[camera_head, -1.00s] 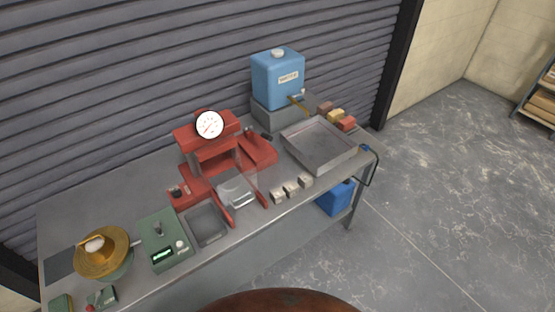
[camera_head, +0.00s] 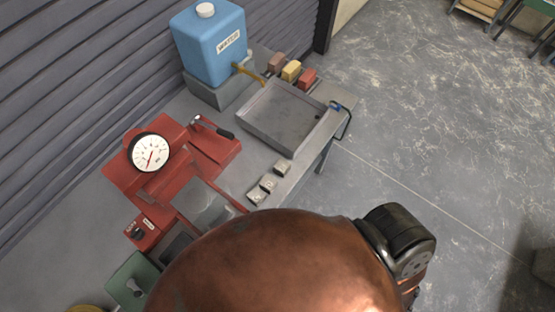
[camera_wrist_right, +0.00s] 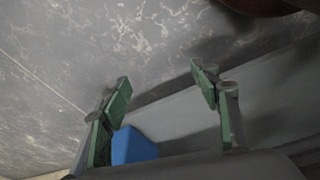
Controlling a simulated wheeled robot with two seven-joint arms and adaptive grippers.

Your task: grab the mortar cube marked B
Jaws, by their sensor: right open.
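Three small grey mortar cubes stand in a slanting row on the bench near its front edge in the head view: the far one (camera_head: 282,168), the middle one (camera_head: 268,182) and the near one (camera_head: 256,194). Their marks are too small to read, so I cannot tell which is B. My right gripper (camera_wrist_right: 163,84) shows in the right wrist view, open and empty, its green-padded fingers apart, with no cube in that view. In the head view my copper-coloured arm covers the bottom middle. My left gripper is out of view.
A shallow metal tray (camera_head: 247,119) lies beyond the cubes. A red press with a dial (camera_head: 150,152) stands left of them. A blue water tank (camera_head: 208,48) and coloured blocks (camera_head: 291,70) are at the back. A blue container (camera_wrist_right: 132,147) shows below the bench.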

